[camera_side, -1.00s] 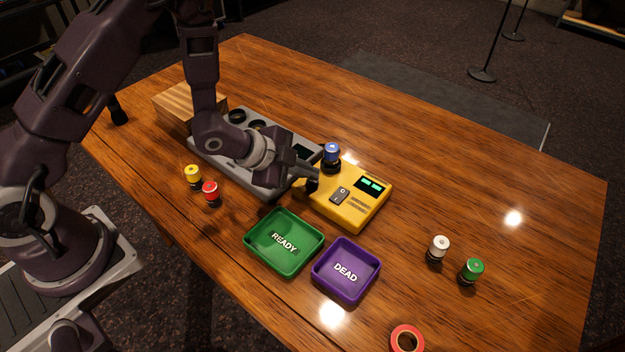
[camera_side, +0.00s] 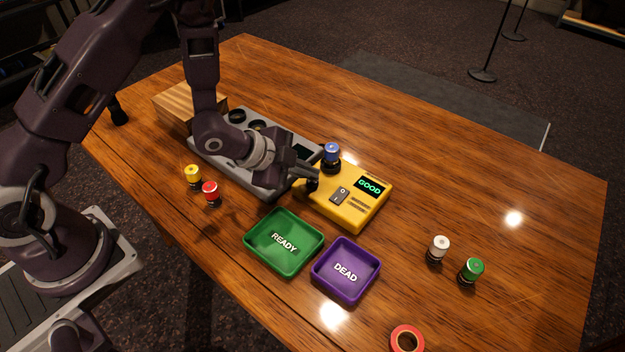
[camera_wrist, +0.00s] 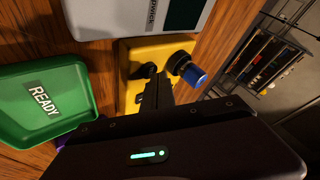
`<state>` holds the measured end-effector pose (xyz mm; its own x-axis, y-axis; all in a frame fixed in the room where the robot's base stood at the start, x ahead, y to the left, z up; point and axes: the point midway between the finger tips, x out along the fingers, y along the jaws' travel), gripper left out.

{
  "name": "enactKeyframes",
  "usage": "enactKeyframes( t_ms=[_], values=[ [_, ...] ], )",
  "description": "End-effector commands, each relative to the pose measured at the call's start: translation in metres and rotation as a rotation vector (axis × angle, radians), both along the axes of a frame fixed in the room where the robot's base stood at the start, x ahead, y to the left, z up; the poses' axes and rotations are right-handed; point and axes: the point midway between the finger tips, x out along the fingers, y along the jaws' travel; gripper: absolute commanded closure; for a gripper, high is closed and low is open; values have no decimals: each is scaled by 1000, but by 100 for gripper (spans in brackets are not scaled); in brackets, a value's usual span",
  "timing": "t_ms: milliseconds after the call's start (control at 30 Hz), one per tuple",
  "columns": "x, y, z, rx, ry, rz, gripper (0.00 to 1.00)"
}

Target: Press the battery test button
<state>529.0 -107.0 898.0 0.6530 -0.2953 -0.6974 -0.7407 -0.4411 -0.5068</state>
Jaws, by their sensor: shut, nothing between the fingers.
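In the wrist view the fingers reach over the yellow tester (camera_wrist: 129,62).
A green READY tray (camera_side: 262,234) and a purple DEAD tray (camera_side: 329,284) stand in front. Yellow (camera_side: 193,172), red (camera_side: 211,189), white (camera_side: 440,243) and green-capped (camera_side: 472,267) batteries stand around. A grey mixer (camera_side: 213,148) lies behind my gripper.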

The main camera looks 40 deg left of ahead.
Motion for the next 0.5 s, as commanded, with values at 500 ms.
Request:
enactKeyframes(
  t_ms=[500],
  values=[
    [0, 0, 14, -1, -3, 0, 100]
  ],
)
